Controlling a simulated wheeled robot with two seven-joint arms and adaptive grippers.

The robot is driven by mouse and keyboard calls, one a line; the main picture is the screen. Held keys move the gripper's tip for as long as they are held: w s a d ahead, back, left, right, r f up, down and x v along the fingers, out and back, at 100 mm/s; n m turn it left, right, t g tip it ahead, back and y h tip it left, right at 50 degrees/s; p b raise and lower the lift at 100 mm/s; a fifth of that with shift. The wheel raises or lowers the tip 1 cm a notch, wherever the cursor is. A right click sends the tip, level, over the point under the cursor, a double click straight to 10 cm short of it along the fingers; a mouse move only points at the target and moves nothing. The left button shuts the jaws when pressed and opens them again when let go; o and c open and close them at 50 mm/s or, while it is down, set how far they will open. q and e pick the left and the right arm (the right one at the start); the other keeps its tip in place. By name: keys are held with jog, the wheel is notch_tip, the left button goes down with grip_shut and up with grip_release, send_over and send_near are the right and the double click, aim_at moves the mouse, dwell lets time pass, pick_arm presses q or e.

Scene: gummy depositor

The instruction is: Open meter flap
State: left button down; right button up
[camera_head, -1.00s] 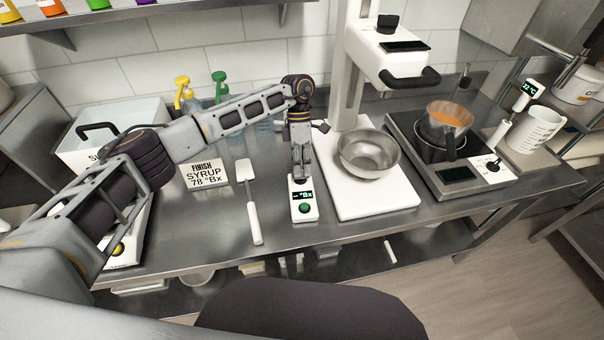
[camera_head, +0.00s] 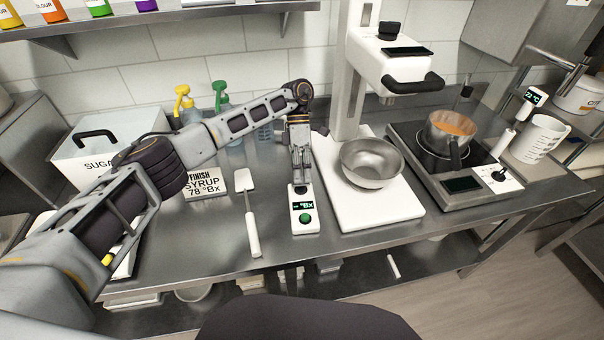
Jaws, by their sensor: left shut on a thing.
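The meter (camera_head: 305,221) is a small white device with a dark "°Bx" display and a green button. It lies on the steel counter between the spatula and the white depositor base. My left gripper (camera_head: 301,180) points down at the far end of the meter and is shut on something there. The fingers cover that end, so the flap itself is mostly hidden; a small dark part shows just below the fingertips. I cannot tell how far the flap is raised. My right gripper is not in view.
A white spatula (camera_head: 250,215) and a "FINISH SYRUP 78 °Bx" sign (camera_head: 204,184) are left of the meter. A steel bowl (camera_head: 372,163) sits on the white base (camera_head: 382,210) to the right. A cooker (camera_head: 420,150) with a pot stands further right.

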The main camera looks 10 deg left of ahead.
pick_arm(q)
jog(key=c, duration=1.5)
grip_release()
jog(key=shift+w+r, duration=0.1)
jog(key=shift+v, duration=5.8)
